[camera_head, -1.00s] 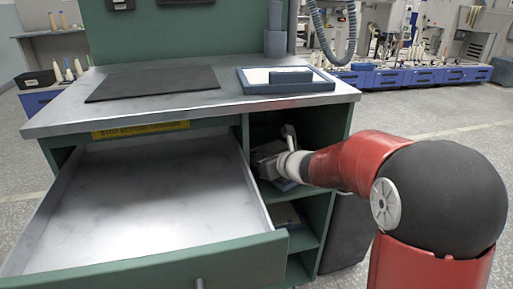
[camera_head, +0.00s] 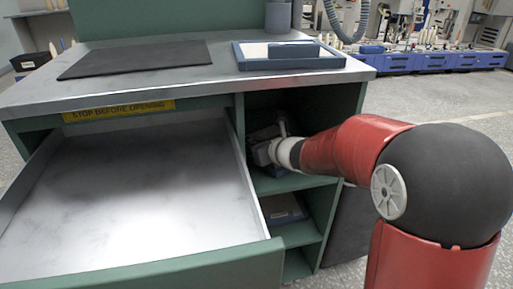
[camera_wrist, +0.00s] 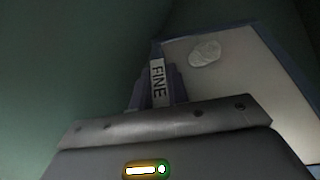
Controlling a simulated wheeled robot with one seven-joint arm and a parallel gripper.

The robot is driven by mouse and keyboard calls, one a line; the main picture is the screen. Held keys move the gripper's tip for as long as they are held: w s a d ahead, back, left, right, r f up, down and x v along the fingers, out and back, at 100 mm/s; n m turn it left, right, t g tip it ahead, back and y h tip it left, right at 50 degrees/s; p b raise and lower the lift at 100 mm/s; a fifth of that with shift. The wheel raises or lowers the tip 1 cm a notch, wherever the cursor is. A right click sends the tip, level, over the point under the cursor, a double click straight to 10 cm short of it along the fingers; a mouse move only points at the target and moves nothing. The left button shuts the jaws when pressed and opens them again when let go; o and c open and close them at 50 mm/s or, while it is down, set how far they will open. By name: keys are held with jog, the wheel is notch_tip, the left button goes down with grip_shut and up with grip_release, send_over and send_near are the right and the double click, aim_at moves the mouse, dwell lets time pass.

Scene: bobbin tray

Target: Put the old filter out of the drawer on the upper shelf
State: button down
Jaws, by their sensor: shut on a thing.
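My gripper (camera_head: 264,150) is inside the upper shelf (camera_head: 297,183) of the cabinet, right of the drawer. In the wrist view, a filter (camera_wrist: 238,70) with a blue frame and a pale grey panel lies just beyond my gripper, tilted in the picture. The panel has a whitish blotch. Its blue grip block carries a label reading "FINE" (camera_wrist: 158,84). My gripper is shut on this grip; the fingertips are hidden. In the head view the filter is mostly hidden by my gripper and shadow. The drawer (camera_head: 130,200) is pulled open and its visible floor is bare.
A blue-framed filter (camera_head: 308,62) with a white panel and blue block lies on the worktop, right of a dark mat (camera_head: 135,58). A flat framed piece (camera_head: 283,209) lies on the lower shelf. Cabinet walls and the shelf closely surround my gripper.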

jog(key=shift+f, duration=0.1)
jog(key=c, duration=1.8)
grip_release()
jog(key=shift+f, duration=0.1)
jog(key=o, duration=0.4)
jog(key=shift+o, duration=0.2)
